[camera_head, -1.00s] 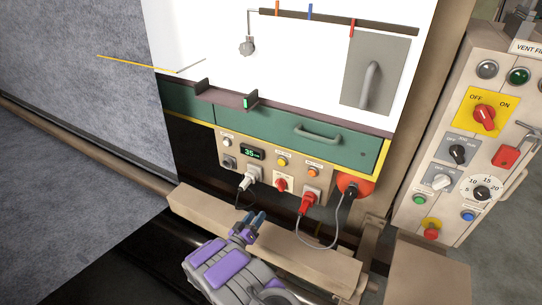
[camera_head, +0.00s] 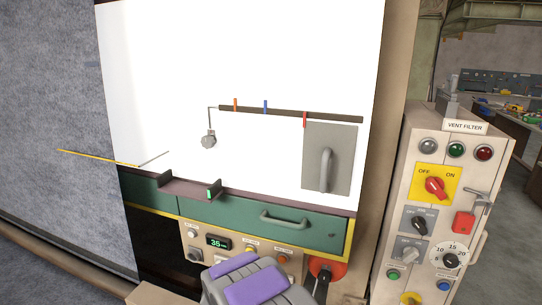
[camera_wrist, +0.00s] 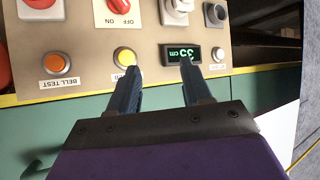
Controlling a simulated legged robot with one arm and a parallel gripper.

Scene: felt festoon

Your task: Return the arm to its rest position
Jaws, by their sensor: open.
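My gripper (camera_wrist: 158,75) shows in the wrist view with its two dark blue fingers apart and nothing between them. The fingers point at a beige control panel (camera_wrist: 90,45); whether they touch it I cannot tell. The panel's lit display (camera_wrist: 182,54) sits by the right fingertip, and a yellow button (camera_wrist: 125,57) is by the left one. In the head view, purple and grey links of my arm rise at the bottom middle, in front of the panel (camera_head: 199,236). My fingers are hidden there.
Above the panel is a green drawer (camera_head: 240,219) with a grey handle. A small dark shelf (camera_head: 185,190) juts out above it. The vent filter box (camera_head: 428,150) with switches stands at the right. Grey felt (camera_head: 50,100) hangs at the left.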

